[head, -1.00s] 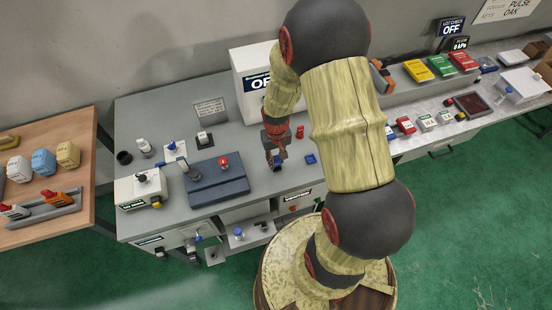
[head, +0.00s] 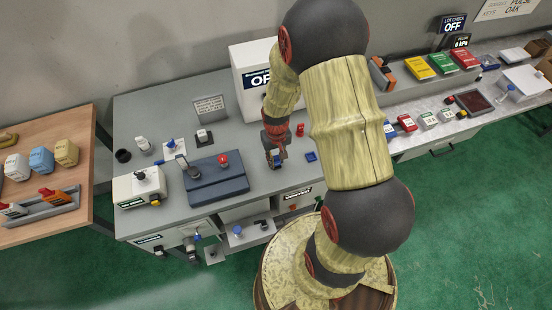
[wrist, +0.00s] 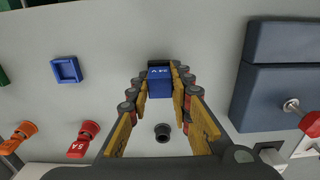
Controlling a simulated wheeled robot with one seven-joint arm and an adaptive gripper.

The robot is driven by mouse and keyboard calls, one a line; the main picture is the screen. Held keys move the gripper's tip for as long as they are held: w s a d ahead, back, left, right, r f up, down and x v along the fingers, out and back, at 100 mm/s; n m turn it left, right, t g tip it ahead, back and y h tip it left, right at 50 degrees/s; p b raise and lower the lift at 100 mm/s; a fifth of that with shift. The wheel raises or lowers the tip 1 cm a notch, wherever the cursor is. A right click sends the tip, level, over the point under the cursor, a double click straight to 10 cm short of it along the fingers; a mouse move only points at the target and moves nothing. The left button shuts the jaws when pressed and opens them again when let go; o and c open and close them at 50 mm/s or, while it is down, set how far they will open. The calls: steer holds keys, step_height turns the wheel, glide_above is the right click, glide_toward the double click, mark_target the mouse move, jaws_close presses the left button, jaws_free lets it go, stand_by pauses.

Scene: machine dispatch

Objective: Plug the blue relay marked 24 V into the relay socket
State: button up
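The blue relay (wrist: 159,76) shows between my fingertips in the wrist view, its 24 V marking upside down. My gripper (wrist: 161,86) has both fingers close against its sides and appears shut on it. In the head view my gripper (head: 276,158) is over the front of the grey bench, right of the dark blue block; the relay is small there. A black part (wrist: 160,64) shows just beyond the relay; I cannot tell whether it is the relay socket or whether the relay touches it. The relay's underside is hidden.
An empty blue square holder (wrist: 66,70) lies beside the gripper. A small black round fitting (wrist: 162,132) stands on the bench between the fingers' lines of sight. Red and orange parts (wrist: 88,132) stand near the wrist view's lower left.

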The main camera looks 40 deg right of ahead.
steer(key=o, duration=0.5)
steer(key=shift+o, duration=0.8)
steer(key=shift+o, duration=1.2)
steer(key=shift+r+p, duration=2.15)
steer(key=shift+r, duration=0.9)
